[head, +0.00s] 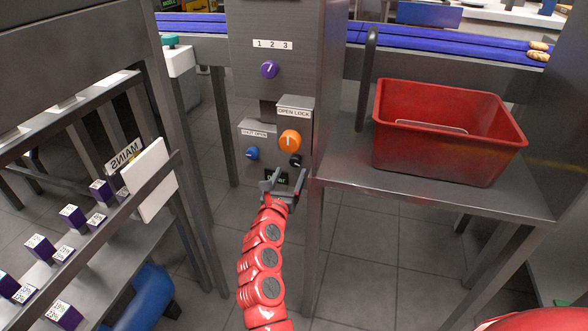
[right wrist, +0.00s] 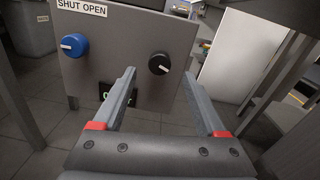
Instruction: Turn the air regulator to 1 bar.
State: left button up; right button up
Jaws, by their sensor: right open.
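The small black knob (head: 295,160) sits on the grey control box, right of the blue knob. In the right wrist view the black knob (right wrist: 159,64) has a white pointer mark tilted down to the right. A dark display (head: 277,177) with green characters is below; its reading is too small to tell and is partly covered by a finger in the right wrist view (right wrist: 104,92). My right gripper (head: 285,181) is open and empty, just in front of the box. Its fingertips (right wrist: 160,76) stand apart on either side of the knob, with no clear contact. My left gripper is not in view.
A blue knob (head: 252,153) labelled SHUT OPEN is to the left. An orange knob (head: 290,140) labelled OPEN LOCK is just above. A purple knob (head: 269,69) is higher. A red crate (head: 450,165) stands on the table at right; a rack (head: 85,225) is at left.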

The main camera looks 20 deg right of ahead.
aim_at(295, 163)
jog(key=b+x, duration=0.1)
jog(key=x, duration=0.3)
jog(key=shift+w+f, duration=0.1)
jog(key=shift+w+d, duration=0.35)
jog(key=shift+w, duration=0.05)
grip_shut()
